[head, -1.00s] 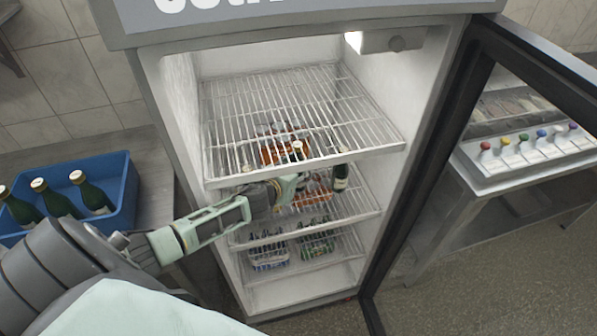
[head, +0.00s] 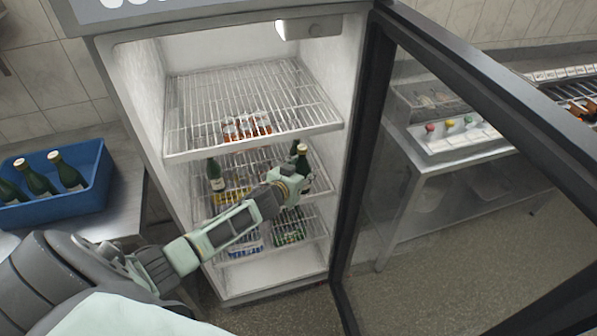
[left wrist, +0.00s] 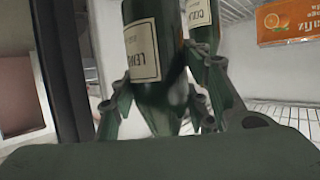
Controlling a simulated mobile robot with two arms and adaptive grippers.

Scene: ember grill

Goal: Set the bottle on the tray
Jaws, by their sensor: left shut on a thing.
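A dark green bottle (head: 303,157) with a pale label stands upright at the right of the fridge's second shelf. My left gripper (head: 294,183) is shut on it. In the left wrist view the bottle (left wrist: 150,45) sits between the fingers (left wrist: 160,100), and its top is out of frame. Another bottle (head: 214,174) stands at the left of the same shelf. I cannot make out a separate tray for sure. My right gripper is not in view.
The open glass door (head: 362,150) stands at the right. A blue crate (head: 95,190) with several bottles is at the left. A counter with a white rack (head: 455,135) is beyond the door.

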